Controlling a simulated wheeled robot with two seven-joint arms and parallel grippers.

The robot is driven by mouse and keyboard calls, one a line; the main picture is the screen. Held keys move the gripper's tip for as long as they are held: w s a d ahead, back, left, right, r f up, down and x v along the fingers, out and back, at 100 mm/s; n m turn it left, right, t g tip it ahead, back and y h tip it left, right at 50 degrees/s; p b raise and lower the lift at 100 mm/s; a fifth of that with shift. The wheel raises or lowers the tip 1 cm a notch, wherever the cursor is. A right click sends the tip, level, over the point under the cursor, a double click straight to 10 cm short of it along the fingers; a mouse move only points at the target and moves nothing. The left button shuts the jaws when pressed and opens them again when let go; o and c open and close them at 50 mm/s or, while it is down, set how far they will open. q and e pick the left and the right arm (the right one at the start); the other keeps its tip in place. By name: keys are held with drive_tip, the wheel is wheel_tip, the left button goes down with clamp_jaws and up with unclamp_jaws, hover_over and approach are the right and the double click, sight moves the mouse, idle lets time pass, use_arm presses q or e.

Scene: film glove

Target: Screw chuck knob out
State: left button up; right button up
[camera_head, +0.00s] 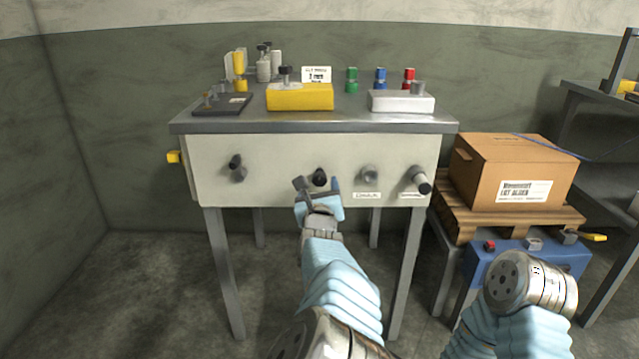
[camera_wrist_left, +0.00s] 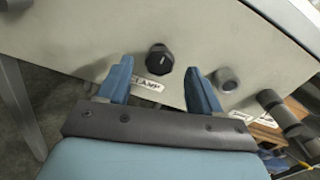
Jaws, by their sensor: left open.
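A bench has a pale front panel (camera_head: 275,150) with several knobs. A black knob (camera_head: 319,177) near the panel's middle is between my left gripper's fingers in the picture. My left gripper (camera_head: 318,186) is open with nothing in its jaws. In the left wrist view the black knob (camera_wrist_left: 160,58) is just beyond the two blue fingertips (camera_wrist_left: 159,72), apart from them. A label (camera_wrist_left: 148,86) below it seems to read "CLAMP", partly hidden by a finger. I cannot tell which knob is the chuck knob. My right gripper is out of view.
Other knobs on the panel are a dark one (camera_head: 236,166) at left, a grey one (camera_head: 369,174) and a black-tipped one (camera_head: 420,182) at right. A yellow block (camera_head: 300,98) and white block (camera_head: 402,102) stand on top. A cardboard box (camera_head: 500,165) sits on a pallet at right.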

sight(320, 177)
use_arm(q)
drive_tip(key=shift+w, duration=1.25)
drive_tip(key=c, duration=1.1)
drive_tip(key=shift+o, duration=0.2)
drive_tip(key=shift+n, duration=0.4)
